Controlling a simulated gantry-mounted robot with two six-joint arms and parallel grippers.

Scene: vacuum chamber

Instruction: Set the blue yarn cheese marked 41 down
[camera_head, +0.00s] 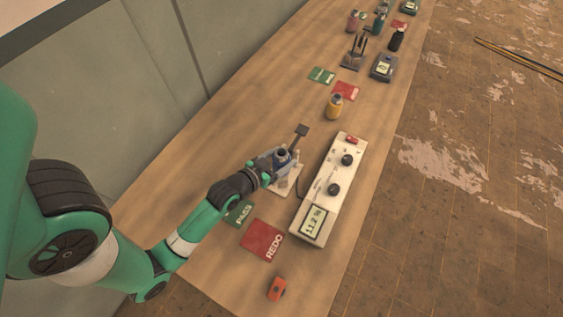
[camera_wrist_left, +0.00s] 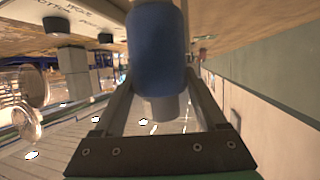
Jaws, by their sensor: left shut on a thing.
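The blue yarn cheese (camera_head: 282,155) shows at the end of my left arm in the head view. My left gripper (camera_head: 273,164) is shut on it. In the left wrist view the blue yarn cheese (camera_wrist_left: 158,45) sits between the two fingers, with a grey tube end sticking out toward the camera. No number 41 can be read on it. A small white plate (camera_head: 286,187) lies beneath the gripper, with a dark flat-ended piece (camera_head: 301,130) beside it. I cannot tell whether the cheese touches the plate. My right gripper is not in view.
A green PASS card (camera_head: 238,212) and red REDO card (camera_head: 262,240) lie in front, with an orange block (camera_head: 277,289).

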